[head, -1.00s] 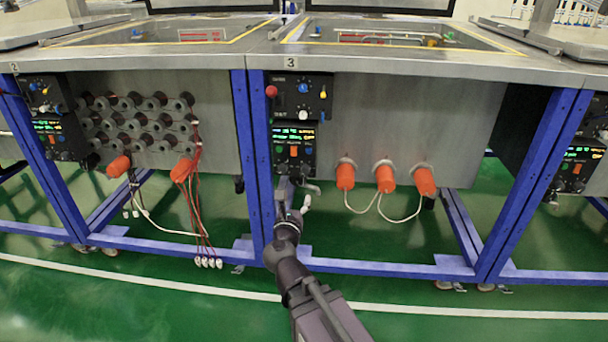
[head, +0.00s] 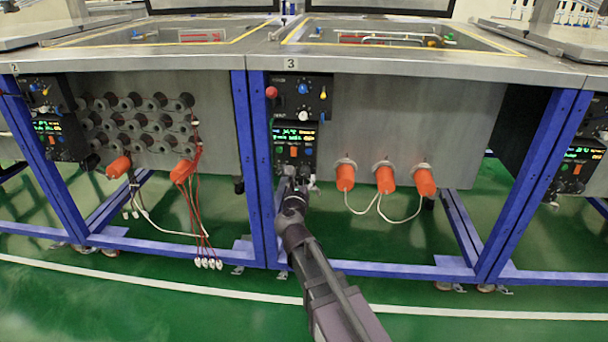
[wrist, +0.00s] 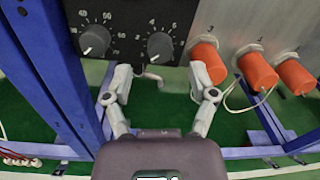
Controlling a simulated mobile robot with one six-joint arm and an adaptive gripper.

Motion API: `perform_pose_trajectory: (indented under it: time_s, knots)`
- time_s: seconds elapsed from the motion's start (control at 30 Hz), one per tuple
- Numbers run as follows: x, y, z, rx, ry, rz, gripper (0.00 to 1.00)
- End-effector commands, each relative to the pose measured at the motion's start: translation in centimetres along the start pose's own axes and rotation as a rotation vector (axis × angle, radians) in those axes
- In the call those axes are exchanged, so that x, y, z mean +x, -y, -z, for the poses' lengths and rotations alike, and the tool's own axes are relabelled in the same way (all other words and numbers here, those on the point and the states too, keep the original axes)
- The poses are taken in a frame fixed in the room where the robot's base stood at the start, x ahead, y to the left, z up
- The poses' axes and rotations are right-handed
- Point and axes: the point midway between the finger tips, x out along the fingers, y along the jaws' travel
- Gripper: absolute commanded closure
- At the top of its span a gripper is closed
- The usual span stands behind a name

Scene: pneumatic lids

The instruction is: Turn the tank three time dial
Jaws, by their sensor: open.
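The tank three control panel (head: 295,135) is on the front of the tank marked 3 in the head view. In the wrist view its lower edge shows two round dark dials with white marks. The right dial (wrist: 160,45) has a scale of small numbers and looks like the time dial. The left dial (wrist: 95,40) has larger numbers, such as 40 and 50. My gripper (wrist: 158,77) is open and empty, its fingers apart just below the right dial. It also shows at the panel's lower edge in the head view (head: 297,181), where it partly hides the dials.
Orange connectors (wrist: 207,60) with white cables stick out of the tank front just right of the panel. A blue frame post (wrist: 45,60) stands close on the left. A blue lower rail (head: 400,269) runs below. The green floor (head: 470,320) in front is clear.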

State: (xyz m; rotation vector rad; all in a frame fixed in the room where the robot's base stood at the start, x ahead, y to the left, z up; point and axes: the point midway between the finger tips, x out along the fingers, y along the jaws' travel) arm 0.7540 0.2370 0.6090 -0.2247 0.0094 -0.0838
Motion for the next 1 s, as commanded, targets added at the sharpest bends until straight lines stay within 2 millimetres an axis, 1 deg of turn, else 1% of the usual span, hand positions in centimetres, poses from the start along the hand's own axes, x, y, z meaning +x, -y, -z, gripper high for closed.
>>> perform_pose_trajectory:
  time_s: [0.03, 0.1, 0.3, 0.43, 0.7, 0.73, 0.77, 0.8, 0.87, 0.9, 0.97, 1.0]
  knots:
    - [1.0, -0.1, 0.0, 0.0, 0.0, 0.0, 0.26]
    - [1.8, -0.1, 0.0, 0.0, 0.0, -0.001, 0.26]
    - [3.3, -0.1, 0.0, 0.0, 0.0, -0.001, 0.26]
    - [3.6, 0.0, 0.0, 0.0, 0.0, -0.001, 0.26]
    - [3.6, 0.0, 0.0, 0.0, 0.0, -0.001, 0.26]
    - [3.6, 0.0, 0.0, 0.0, 0.0, -0.001, 0.29]
    - [3.6, 0.0, 0.0, 0.0, 0.0, -0.001, 0.38]
    - [3.6, 0.0, 0.0, 0.0, 0.0, -0.001, 0.5]
    - [3.6, 0.0, 0.0, 0.0, 0.0, -0.001, 0.68]
    - [3.6, 0.0, 0.0, 0.0, 0.0, -0.001, 0.8]
    - [3.6, 0.0, 0.0, 0.0, 0.0, -0.001, 0.98]
    - [3.6, 0.0, 0.0, 0.0, 0.0, -0.001, 1.0]
